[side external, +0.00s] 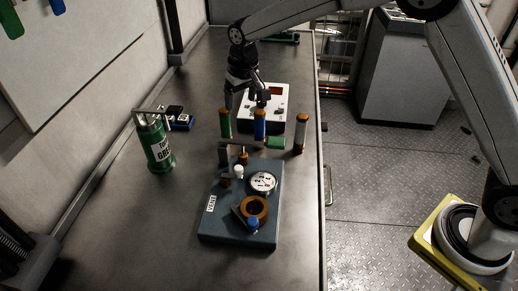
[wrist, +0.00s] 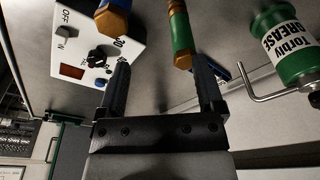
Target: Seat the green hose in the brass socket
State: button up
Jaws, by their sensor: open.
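The green hose (side external: 225,123), with orange-brown ends, stands upright at the left of a row of hoses behind the blue-grey block. In the wrist view the green hose (wrist: 181,32) shows between the fingers, nearer the right one; I cannot tell whether its end is level with the fingertips. A brass-coloured ring (side external: 265,208) with a dark centre sits on top of the block and looks like the socket; it is empty. My gripper (side external: 246,98) is open and points down just above the hoses. In the wrist view my gripper (wrist: 161,65) holds nothing.
The block (side external: 226,230) carries a gauge (side external: 262,182). A green grease can (side external: 157,147) stands left. A white control box (side external: 278,98) is behind.

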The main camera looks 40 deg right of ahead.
aim_at(224, 119)
jog(key=shift+w+a+f, duration=0.1)
jog(key=shift+w+a, duration=1.25)
jog(key=shift+w, duration=0.15)
jog(key=shift+f, duration=0.1)
jog(key=shift+w+f, duration=0.15)
jog(key=shift+f, duration=1.05)
jog(key=shift+f, duration=0.1)
jog(key=shift+w+f, duration=0.25)
jog(key=shift+f, duration=1)
jog(key=shift+w+f, duration=0.2)
jog(key=shift+f, duration=1)
grip_shut()
